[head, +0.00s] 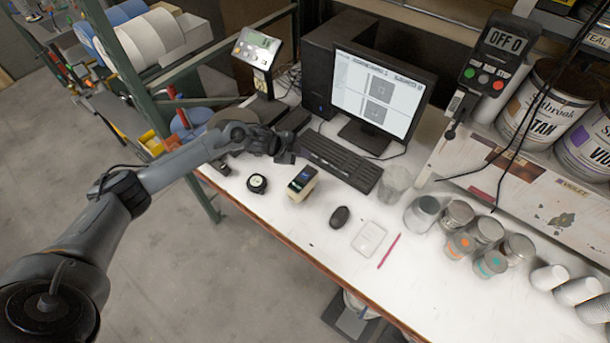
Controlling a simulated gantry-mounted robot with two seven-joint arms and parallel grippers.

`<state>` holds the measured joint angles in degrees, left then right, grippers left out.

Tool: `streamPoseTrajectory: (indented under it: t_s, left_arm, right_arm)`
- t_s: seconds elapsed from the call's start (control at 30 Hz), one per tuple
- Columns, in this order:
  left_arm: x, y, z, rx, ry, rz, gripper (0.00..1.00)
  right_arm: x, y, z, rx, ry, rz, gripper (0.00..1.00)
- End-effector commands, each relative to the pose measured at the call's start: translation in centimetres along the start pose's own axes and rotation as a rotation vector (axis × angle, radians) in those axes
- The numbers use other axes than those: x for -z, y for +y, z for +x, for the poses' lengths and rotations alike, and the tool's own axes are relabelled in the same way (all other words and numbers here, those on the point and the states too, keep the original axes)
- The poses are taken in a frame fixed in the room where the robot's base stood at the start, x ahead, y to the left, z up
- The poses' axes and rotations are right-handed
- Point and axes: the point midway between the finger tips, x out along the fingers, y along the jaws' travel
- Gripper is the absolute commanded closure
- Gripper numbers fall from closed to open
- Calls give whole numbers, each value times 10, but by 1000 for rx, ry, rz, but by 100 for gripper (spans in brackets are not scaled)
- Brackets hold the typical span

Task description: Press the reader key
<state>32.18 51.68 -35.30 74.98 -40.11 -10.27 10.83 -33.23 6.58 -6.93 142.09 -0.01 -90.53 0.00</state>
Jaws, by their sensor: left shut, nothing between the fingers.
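A small cream block-shaped device with a dark top and a lit blue display (302,181) stands on the white bench near its front edge. It looks like the reader; its key is too small to make out. My left gripper (289,157) is shut and empty. In the picture it shows just above and left of the device, beside the left end of the black keyboard (342,163), and appears apart from the device. My right gripper is out of view.
A round black gauge-like item (257,183) lies left of the device.

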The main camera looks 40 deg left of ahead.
Motion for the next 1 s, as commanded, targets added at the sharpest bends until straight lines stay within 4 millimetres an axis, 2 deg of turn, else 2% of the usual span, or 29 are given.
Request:
streamPoseTrajectory:
  t_s: [0.47,1.0]
  left_arm:
    - [-5,6,7,-1,0,0,100]
    - [-35,36,49,0,0,-1,100]
  right_arm:
    - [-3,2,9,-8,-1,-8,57]
    - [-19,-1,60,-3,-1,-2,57]
